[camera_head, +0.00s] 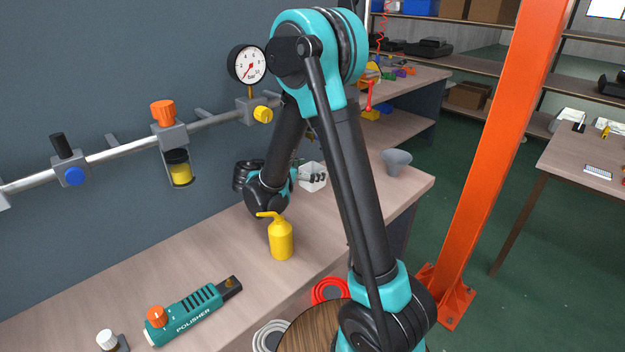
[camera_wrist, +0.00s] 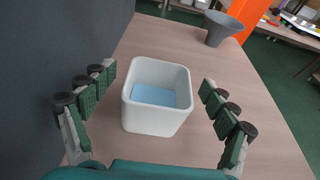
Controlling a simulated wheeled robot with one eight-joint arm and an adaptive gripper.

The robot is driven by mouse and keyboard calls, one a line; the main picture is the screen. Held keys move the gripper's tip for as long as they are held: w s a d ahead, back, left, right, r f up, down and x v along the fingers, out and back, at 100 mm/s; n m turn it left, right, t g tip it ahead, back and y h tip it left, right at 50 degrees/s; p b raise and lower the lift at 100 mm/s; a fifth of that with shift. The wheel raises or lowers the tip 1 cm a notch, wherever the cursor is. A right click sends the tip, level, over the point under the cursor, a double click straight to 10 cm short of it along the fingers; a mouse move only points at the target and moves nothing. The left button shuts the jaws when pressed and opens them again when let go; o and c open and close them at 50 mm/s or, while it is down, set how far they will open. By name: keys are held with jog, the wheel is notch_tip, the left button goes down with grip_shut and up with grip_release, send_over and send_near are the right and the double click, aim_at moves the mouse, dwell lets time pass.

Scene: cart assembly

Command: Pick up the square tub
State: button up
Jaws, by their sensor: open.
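The square tub (camera_wrist: 153,123) is a white, open-topped box with a blue inner bottom. It stands upright on the workbench (camera_wrist: 220,82) in the middle of the wrist view. My gripper (camera_wrist: 162,95) is open, with one green-padded finger to the left of the tub and one to its right. Both fingers look apart from the tub walls. In the head view the tub (camera_head: 318,179) shows behind my arm, with my gripper (camera_head: 311,172) at it and hiding part of it.
A grey funnel (camera_head: 396,162) stands beyond the tub. A yellow bottle (camera_head: 281,240) and a teal polisher (camera_head: 193,312) are nearer on the bench. A wall (camera_wrist: 68,50) runs close along the left. An orange post (camera_head: 509,150) stands to the right.

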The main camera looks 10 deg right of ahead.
jog(key=shift+w+d+f, duration=0.1)
jog(key=shift+w+d, duration=0.05)
jog(key=shift+d, duration=0.1)
jog(key=shift+c, duration=0.3)
jog(key=c, duration=1.3)
jog(key=shift+s+d+r, duration=0.1)
jog(key=shift+s+r, duration=0.1)
jog(key=shift+r, duration=0.4)
notch_tip(320, 180, up, 6)
jog(key=s+d, duration=1.1)
jog(key=s, duration=0.5)
